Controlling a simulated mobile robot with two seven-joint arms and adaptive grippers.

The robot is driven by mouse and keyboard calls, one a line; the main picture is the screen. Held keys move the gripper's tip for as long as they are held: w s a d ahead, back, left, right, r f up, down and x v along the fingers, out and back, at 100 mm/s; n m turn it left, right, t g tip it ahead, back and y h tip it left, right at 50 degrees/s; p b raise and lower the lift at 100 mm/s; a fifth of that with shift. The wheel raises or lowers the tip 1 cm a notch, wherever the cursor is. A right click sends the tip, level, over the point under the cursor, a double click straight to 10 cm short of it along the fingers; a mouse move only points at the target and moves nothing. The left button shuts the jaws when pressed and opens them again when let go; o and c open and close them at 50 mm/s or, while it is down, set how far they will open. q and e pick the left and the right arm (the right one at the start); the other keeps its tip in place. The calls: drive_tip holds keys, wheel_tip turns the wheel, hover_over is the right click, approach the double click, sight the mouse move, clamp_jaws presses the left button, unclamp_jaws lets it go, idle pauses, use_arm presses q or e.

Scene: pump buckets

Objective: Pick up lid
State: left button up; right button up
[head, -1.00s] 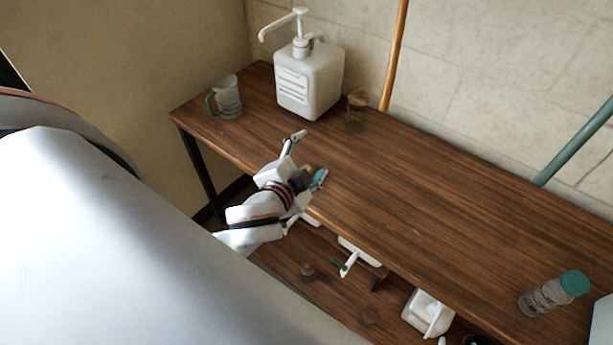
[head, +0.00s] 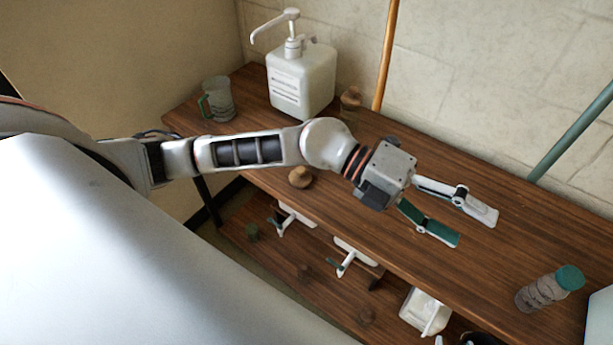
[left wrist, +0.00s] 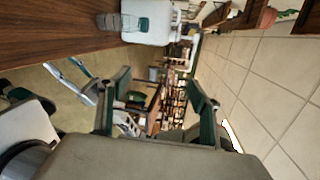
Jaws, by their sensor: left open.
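A small round wooden lid (head: 300,178) lies on the table near its front edge in the head view, just below my left arm. My left gripper (head: 470,226) reaches out over the table well to the right of the lid. Its white and teal fingers are apart with nothing between them. The left wrist view shows its open fingers (left wrist: 158,82) facing the room, and the lid is not seen there. My right gripper is not seen.
A lower shelf (head: 330,297) holds white pump items. The table around the gripper is clear.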

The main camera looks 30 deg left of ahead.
use_arm(q)
drive_tip(key=w+a+f+g+y, duration=0.1)
drive_tip(key=w+a+f+y, duration=0.1)
drive_tip(key=a+f+y, duration=0.55)
drive_tip(key=n+y, duration=0.5)
drive_tip(key=y, duration=0.4)
hover_over(301, 169)
drive_tip(key=shift+t+h, duration=0.25)
drive_tip(key=shift+t, duration=0.15)
drive_tip(key=f, duration=0.5)
drive_tip(key=shift+s+d, duration=0.1)
drive_tip(key=shift+s, duration=0.2)
drive_tip(key=f, duration=0.7)
drive_tip(key=shift+w+f, duration=0.2)
drive_tip(key=shift+w, duration=0.1)
drive_tip(key=shift+c, duration=0.3)
drive_tip(key=c, duration=0.9)
